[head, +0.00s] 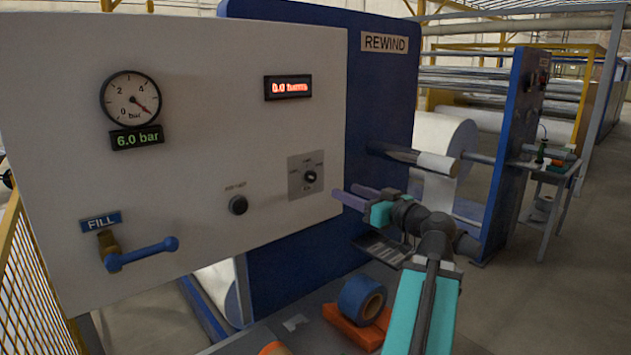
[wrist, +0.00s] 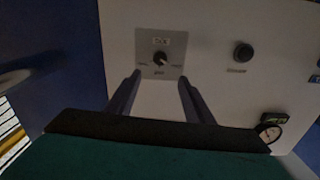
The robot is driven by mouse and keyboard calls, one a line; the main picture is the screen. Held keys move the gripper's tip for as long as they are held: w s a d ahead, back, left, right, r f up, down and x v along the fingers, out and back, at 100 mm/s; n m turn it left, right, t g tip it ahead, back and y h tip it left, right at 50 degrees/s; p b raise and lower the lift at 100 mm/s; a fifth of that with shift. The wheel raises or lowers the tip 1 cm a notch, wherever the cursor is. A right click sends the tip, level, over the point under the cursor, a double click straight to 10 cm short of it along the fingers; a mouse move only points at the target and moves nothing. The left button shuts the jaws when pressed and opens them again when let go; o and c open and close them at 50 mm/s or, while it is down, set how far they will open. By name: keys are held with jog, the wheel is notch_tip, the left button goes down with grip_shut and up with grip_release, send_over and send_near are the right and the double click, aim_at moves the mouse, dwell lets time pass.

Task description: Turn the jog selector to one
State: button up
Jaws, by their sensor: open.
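The jog selector (head: 310,177) is a small black knob on a grey square plate, at the right side of the white panel. In the wrist view the selector (wrist: 160,58) sits beyond and between my two fingers. Its small labels are too blurred to read. My gripper (head: 348,196) is open and empty, below and to the right of the selector in the head view. The fingertips (wrist: 156,83) appear apart from the knob.
A black push button (head: 238,205) is left of the selector. A blue fill lever (head: 142,252), gauge (head: 131,98) and red display (head: 288,87) share the panel. Tape rolls (head: 362,299) and an orange block (head: 350,326) lie below. The air before the panel is clear.

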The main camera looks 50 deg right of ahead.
aim_at(313, 177)
jog(key=shift+w, duration=0.1)
jog(key=w+p, duration=0.1)
jog(key=w, duration=0.3)
jog(key=w+d+p, duration=0.1)
jog(key=w, duration=0.2)
jog(key=w+p, duration=0.2)
jog(key=w, duration=0.2)
jog(key=shift+w+d+r, duration=0.1)
jog(key=shift+w+d, duration=0.15)
jog(key=shift+w, duration=0.95)
jog(key=shift+c, duration=0.2)
jog(key=c, duration=1)
